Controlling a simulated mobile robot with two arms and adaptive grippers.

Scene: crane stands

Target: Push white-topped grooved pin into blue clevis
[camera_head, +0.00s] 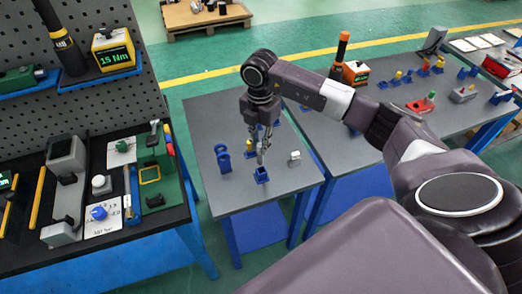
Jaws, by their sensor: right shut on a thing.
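My right gripper (262,157) points down over the small grey table in the middle of the head view. It is shut on a small, slim thing, which looks like the white-topped grooved pin; the fingers hide most of it. A blue clevis (262,176) stands on the table directly below the fingertips. Whether the pin touches the clevis or is in it, I cannot tell at this size. My left gripper is not in view.
A blue ring-shaped stand (223,160) is left of the clevis, and a small white-grey block (294,158) is right of it. The grey tabletop (225,195) is clear toward its front. A cluttered workbench with a pegboard (90,110) stands at the left.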

